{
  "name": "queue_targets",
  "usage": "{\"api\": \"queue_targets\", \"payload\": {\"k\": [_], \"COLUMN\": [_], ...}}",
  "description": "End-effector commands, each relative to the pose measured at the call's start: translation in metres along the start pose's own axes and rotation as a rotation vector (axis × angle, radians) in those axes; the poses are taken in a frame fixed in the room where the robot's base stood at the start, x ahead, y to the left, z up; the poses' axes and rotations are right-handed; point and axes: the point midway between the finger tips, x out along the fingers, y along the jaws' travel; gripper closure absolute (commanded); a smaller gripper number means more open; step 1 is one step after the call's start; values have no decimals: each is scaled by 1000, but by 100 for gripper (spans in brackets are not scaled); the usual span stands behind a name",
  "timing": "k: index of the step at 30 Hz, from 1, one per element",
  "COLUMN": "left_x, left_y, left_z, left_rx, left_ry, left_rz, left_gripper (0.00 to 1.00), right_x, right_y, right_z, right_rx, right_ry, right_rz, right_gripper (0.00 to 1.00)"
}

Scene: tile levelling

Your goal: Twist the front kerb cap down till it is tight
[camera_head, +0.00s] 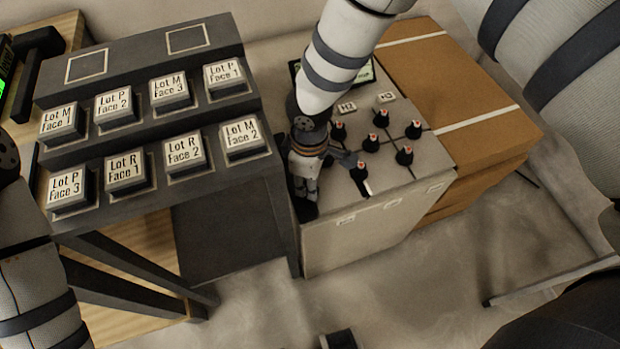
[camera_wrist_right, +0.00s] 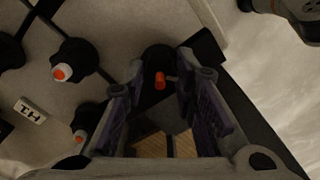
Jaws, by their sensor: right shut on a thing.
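My right gripper (camera_head: 305,180) points down at the left side of the grey tiled block (camera_head: 345,245). In the right wrist view its two fingers (camera_wrist_right: 160,100) stand on either side of a black cap with an orange tip (camera_wrist_right: 160,80), which I take to be the front kerb cap, and are shut on it. The cap is by a dark strip (camera_wrist_right: 245,115) along the block's edge. In the head view the fingers hide it. How far down it is I cannot tell. My left arm shows at the left edge, but its gripper is out of view.
Several other black caps with red tips, such as one (camera_head: 404,155) and another (camera_head: 358,172), stand on the tiles close to my right gripper. A dark stepped rack (camera_head: 190,50) with labelled blocks stands left. A brown box (camera_head: 455,85) stands right.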

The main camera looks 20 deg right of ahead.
Motion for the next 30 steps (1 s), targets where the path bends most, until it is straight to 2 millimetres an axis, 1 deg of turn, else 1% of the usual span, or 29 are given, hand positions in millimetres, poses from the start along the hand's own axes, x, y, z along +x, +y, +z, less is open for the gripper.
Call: {"api": "queue_targets", "payload": {"k": [3,9,10,11,12,20,23,26,30], "left_x": [-2,-1,-1,-1,-1,-1,-1,-2,-2], "left_y": [0,0,0,0,0,0,0,0,0], "left_z": [-1,-1,-1,-1,-1,-1,-1,-1,-1], "left_rx": [0,0,0,-1,-1,-1,-1,-1,-1], "left_ry": [5,4,4,4,4,4,4,4,4], "left_rz": [0,0,0,0,0,0,0,0,0], "left_gripper": [60,60,60,60,60,60,60,60,60], "right_x": [-1,0,0,0,0,0,-7,-29,-69], "right_y": [0,0,0,0,0,0,0,1,1], "right_z": [0,0,0,0,0,0,0,-1,-1], "right_rx": [31,31,31,31,31,31,30,31,32], "right_ry": [0,0,0,0,0,0,1,3,3], "right_rz": [1,0,0,0,0,0,0,2,3], "right_gripper": [100,100,70,63,54,54,54,54,54]}}
